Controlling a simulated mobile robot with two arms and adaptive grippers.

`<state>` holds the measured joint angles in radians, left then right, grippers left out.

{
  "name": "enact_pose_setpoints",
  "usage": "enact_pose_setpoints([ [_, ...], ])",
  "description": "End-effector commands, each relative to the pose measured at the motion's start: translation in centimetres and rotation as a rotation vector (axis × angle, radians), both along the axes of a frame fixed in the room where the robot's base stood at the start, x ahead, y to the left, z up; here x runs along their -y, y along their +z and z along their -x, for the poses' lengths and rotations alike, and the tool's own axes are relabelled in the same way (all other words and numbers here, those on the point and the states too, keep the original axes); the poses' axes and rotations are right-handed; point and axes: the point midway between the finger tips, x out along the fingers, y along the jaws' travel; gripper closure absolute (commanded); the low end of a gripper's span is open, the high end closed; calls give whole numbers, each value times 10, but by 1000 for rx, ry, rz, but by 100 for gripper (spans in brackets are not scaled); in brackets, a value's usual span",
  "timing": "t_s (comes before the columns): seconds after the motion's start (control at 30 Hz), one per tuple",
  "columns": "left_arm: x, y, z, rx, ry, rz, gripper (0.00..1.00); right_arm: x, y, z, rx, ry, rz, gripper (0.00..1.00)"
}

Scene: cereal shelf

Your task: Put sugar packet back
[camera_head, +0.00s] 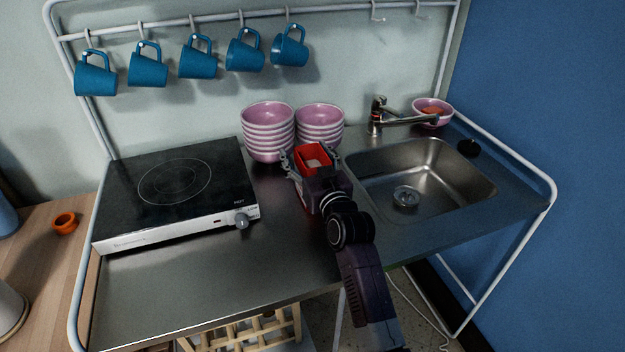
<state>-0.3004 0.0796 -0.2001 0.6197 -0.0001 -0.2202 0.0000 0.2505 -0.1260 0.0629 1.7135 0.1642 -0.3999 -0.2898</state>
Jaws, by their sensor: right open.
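A red packet with a pale top (313,153), which looks like the sugar packet, is at the middle of the metal counter, in front of the pink bowls. My right gripper (312,164) comes in from the lower right and is open, with its fingers on either side of the packet. I cannot tell whether the fingers touch it. The gripper hides most of the packet's lower part. My left gripper is not in view.
Two stacks of pink bowls (268,131) stand just behind. A black hotplate (178,185) is on the left. A sink (430,180) with a tap (378,115) is on the right. Blue mugs (148,68) hang above. The counter's front left (200,285) is clear.

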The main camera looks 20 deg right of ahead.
Motion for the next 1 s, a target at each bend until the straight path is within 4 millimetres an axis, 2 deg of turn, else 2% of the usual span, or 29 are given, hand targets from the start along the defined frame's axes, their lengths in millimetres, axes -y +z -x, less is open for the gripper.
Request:
enact_pose_setpoints([
  [0.17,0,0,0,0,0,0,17,0,0,0,0,0,-1,37],
  [0.7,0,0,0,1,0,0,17,0,-1,1,-1,0,-1,96],
  [0.8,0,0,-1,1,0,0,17,0,1,0,3,0,-1,100],
  [1.0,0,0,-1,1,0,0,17,0,1,0,3,0,-1,100],
])
